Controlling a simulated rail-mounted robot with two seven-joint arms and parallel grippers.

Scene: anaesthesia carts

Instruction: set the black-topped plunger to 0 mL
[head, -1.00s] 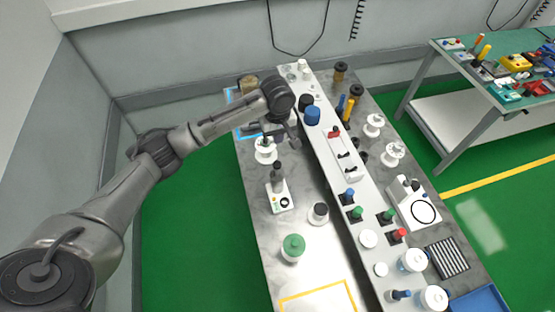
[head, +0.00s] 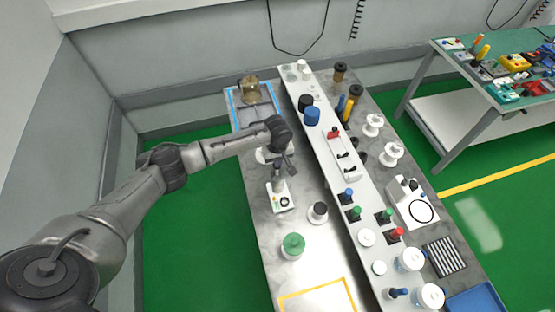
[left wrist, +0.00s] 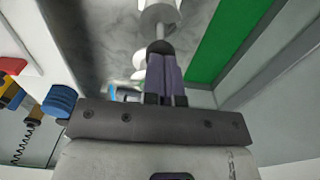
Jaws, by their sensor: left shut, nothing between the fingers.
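Two dark-topped things stand on the left part of the bench in the head view. One is a white cylinder with a black top (head: 318,210). The other is a small white device (head: 281,200) with a dark upright post, partly hidden by my left gripper. I cannot tell which is the plunger, and no mL scale is readable. My left gripper (head: 287,168) is shut and empty, just above the post. In the left wrist view its fingers (left wrist: 160,65) are together, near a grey rounded knob (left wrist: 160,47) and white round parts (left wrist: 160,14). My right gripper is not in view.
A green-topped white jar (head: 292,246) stands nearer. A raised white shelf (head: 340,165) with blue, red and green knobs runs along the right.

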